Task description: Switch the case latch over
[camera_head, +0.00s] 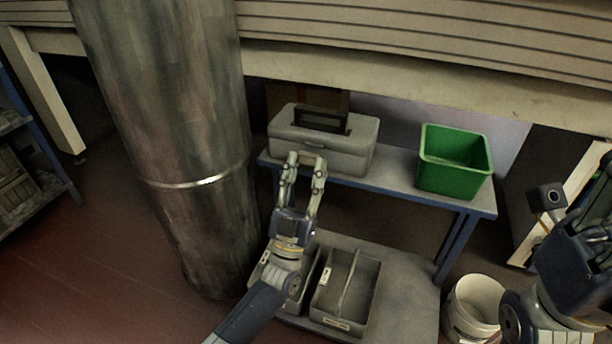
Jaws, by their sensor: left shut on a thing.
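The grey case (350,150) sits closed on the blue-framed bench, with a dark handle (322,118) on its lid. A small latch (314,144) shows on the front of the case, just above my left fingertips. My left gripper (306,161) is at the front face of the case, its two fingers one on each side of the latch area. It is shut on the latch, though the fingers partly hide the contact. My right arm (575,265) is at the right edge, partly cut off, and its fingers cannot be made out clearly.
A green bin (454,174) stands right of the case on the bench (398,185). Grey divided trays (358,318) lie on the lower shelf. A white bucket (472,308) is on the floor at right. A thick metal column (170,130) rises left of my left arm.

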